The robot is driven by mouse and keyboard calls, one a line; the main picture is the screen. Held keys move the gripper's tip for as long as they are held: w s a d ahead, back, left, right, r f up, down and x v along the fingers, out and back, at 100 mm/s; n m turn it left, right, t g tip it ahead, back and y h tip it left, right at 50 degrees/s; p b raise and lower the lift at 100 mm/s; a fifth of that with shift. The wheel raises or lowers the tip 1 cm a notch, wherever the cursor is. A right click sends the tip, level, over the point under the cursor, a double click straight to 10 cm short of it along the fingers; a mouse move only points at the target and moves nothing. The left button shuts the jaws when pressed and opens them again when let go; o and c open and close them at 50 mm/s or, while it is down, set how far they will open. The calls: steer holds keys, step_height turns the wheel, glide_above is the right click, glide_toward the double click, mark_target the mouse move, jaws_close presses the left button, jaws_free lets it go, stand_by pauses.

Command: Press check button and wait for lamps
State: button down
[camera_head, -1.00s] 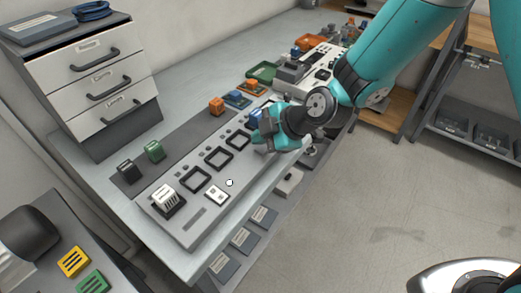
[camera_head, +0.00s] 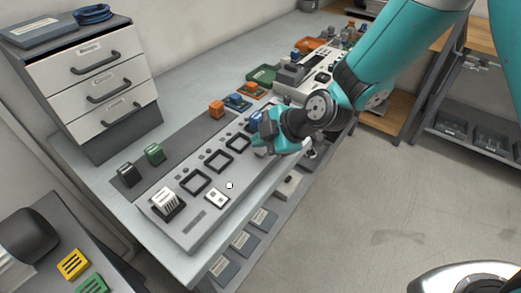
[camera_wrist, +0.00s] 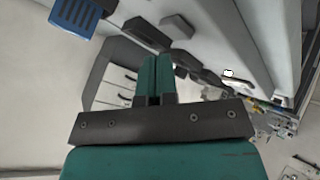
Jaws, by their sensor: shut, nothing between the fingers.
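A long grey panel (camera_head: 222,214) lies on the bench, with a row of black square frames (camera_head: 194,182). A white block (camera_head: 166,202) sits in the frame at the near left end. A small white plate with dark marks (camera_head: 217,198) and a small white round spot (camera_head: 229,185) show near the front edge; I cannot tell which part is the check button. My gripper (camera_head: 258,143) is shut and empty over the far part of the panel, beside a blue block (camera_head: 253,119). In the wrist view a blue block (camera_wrist: 75,14) is at upper left, apart from my shut fingers (camera_wrist: 154,66). Lamps are not clearly visible.
Black (camera_head: 128,173) and green (camera_head: 154,152) blocks and an orange block (camera_head: 216,107) stand on a dark strip behind the panel. A drawer cabinet (camera_head: 95,85) stands at the left. A grey device (camera_head: 300,72) stands farther back. The floor at right is open.

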mark_target(261, 153)
steer(key=shift+f, duration=0.1)
stand_by(0.7)
steer(key=shift+f+b, duration=0.35)
steer(key=shift+b, duration=0.35)
steer(key=shift+f+b, duration=0.45)
steer(key=shift+b, duration=0.05)
stand_by(0.4)
steer(key=shift+r, duration=0.2)
steer(key=shift+r+p, duration=0.4)
steer(key=shift+r, duration=0.3)
steer(key=shift+r, duration=0.1)
steer(key=shift+r+p, duration=1.45)
steer(key=shift+r, duration=0.95)
